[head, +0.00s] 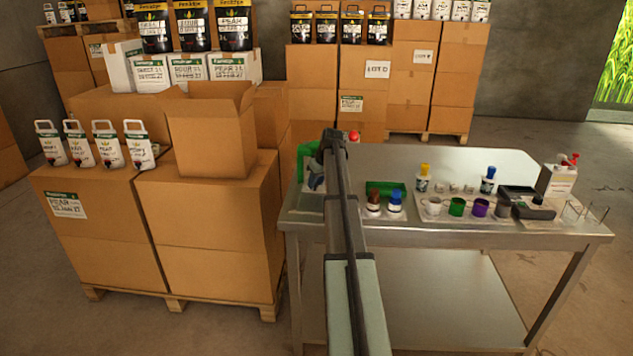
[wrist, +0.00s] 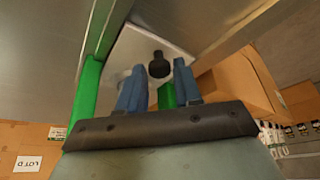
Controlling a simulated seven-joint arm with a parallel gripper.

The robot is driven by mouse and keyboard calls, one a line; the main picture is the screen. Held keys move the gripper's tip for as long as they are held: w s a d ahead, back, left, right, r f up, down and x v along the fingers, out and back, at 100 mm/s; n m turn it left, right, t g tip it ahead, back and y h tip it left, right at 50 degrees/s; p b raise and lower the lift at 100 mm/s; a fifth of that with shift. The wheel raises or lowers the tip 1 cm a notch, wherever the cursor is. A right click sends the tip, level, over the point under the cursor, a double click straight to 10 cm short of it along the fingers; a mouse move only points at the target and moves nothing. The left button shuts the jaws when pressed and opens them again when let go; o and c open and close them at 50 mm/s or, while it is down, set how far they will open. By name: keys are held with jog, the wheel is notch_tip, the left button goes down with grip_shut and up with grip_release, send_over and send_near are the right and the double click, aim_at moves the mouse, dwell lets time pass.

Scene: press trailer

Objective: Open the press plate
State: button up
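In the wrist view, a pale grey plate (wrist: 140,45) with a round black knob (wrist: 158,66) lies just beyond my fingertips. Green press uprights (wrist: 88,92) stand beside it. My gripper (wrist: 157,76) has its two blue fingers apart, one on each side of the knob as seen here. I cannot tell whether they touch it. In the head view, part of the green press frame (head: 305,152) shows at the left end of the steel table.
An open cardboard box (head: 212,135) on stacked cartons stands close left of the press. The table's back right is clear.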

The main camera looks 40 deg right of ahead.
grip_shut()
jog(key=s+a, duration=0.7)
jog(key=shift+s+a, duration=0.2)
jog(key=shift+o, duration=1.9)
grip_release()
jog(key=v, duration=1.3)
jog(key=shift+s+r, duration=0.15)
jog(key=shift+r, duration=0.2)
